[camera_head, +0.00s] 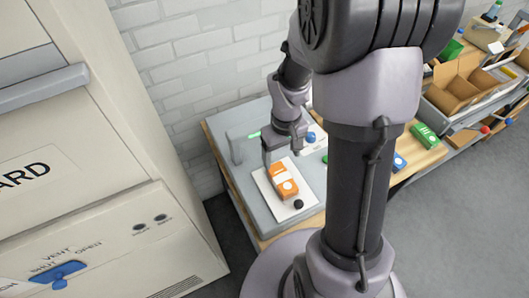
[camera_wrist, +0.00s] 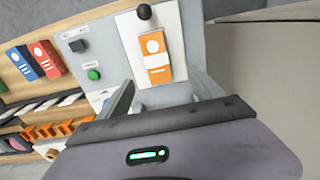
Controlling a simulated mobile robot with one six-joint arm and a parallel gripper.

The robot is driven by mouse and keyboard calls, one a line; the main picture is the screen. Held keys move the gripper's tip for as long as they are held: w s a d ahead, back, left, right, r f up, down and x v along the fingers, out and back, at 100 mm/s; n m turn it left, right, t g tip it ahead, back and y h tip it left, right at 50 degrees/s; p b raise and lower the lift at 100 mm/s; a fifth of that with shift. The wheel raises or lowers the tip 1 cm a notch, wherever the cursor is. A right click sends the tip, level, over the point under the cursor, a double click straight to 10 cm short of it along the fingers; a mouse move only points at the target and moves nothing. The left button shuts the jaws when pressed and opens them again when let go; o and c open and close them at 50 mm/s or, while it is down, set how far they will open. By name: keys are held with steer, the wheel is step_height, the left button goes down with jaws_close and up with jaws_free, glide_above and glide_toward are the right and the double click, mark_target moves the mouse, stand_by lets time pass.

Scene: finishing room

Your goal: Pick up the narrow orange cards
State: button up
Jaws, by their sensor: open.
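The narrow orange cards (camera_head: 284,182) form an orange pack with white markings, including a round spot. They lie on a white sheet (camera_head: 262,184) on a grey panel on the wooden bench. In the wrist view the orange pack (camera_wrist: 156,62) shows ahead of my fingers, with the white sheet (camera_wrist: 129,50) around it. My gripper (camera_wrist: 163,92) is open, with one finger toward each side of the pack's near end. In the head view my gripper (camera_head: 284,151) is at the pack's far end. I cannot tell whether it touches the pack.
A black knob (camera_head: 298,204) stands at the sheet's near end. A green button (camera_wrist: 94,74) is on the grey panel. A large cream cabinet (camera_head: 90,150) stands at the left.

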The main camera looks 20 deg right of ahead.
mark_target(282, 177)
step_height(282, 177, down, 9)
steer(key=shift+d+r+b, duration=0.1)
steer(key=shift+r+b, duration=0.1)
steer(key=shift+b, duration=0.65)
steer(key=f, duration=0.1)
steer(key=f+b, duration=0.1)
steer(key=f, duration=0.3)
steer(key=shift+d+f, duration=0.25)
steer(key=shift+d, duration=0.1)
steer(key=shift+r, duration=0.1)
steer(key=shift+s, duration=0.1)
steer(key=shift+c, duration=0.3)
jaws_close()
